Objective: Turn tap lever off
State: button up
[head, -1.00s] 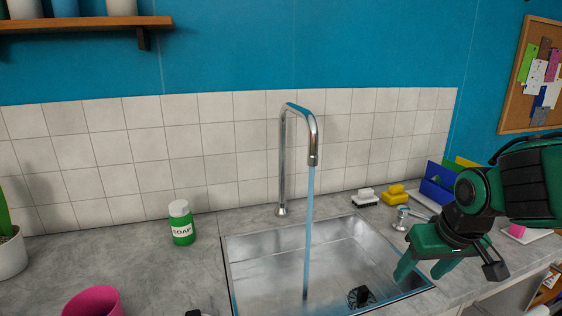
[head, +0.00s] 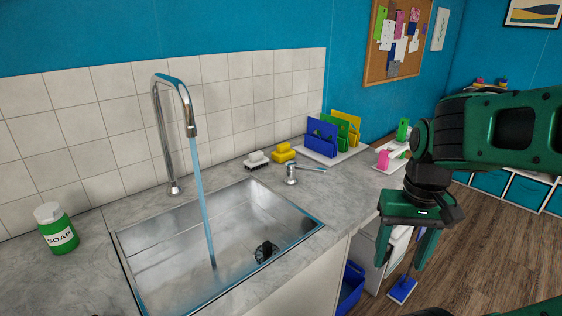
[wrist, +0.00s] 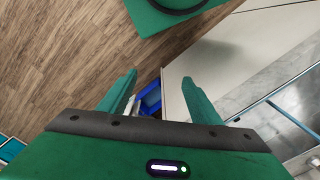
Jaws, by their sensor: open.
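The tap lever (head: 310,169) is a small chrome handle on a round base (head: 291,176) at the counter's right of the sink, pointing right. The tall chrome spout (head: 164,120) stands behind the sink, and a blue stream of water (head: 203,200) runs from it into the metal sink (head: 150,250). My green gripper (head: 406,262) is open and empty, pointing down, right of the lever and apart from it, past the counter edge. In the wrist view my gripper (wrist: 152,88) has both fingers spread over the floor; the lever is not seen there.
A soap bottle (head: 56,228) stands left of the sink. A brush (head: 256,160), a yellow sponge (head: 284,152) and a blue holder (head: 321,138) stand behind the lever. A blue bin (head: 351,287) is on the floor below. The counter (head: 345,190) right of the lever is bare.

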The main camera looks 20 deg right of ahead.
aim_at(290, 166)
jog(key=u, duration=0.05)
jog(key=k, duration=1.05)
jog(key=z, duration=0.65)
jog(key=i, duration=1.65)
jog(key=u, duration=0.45)
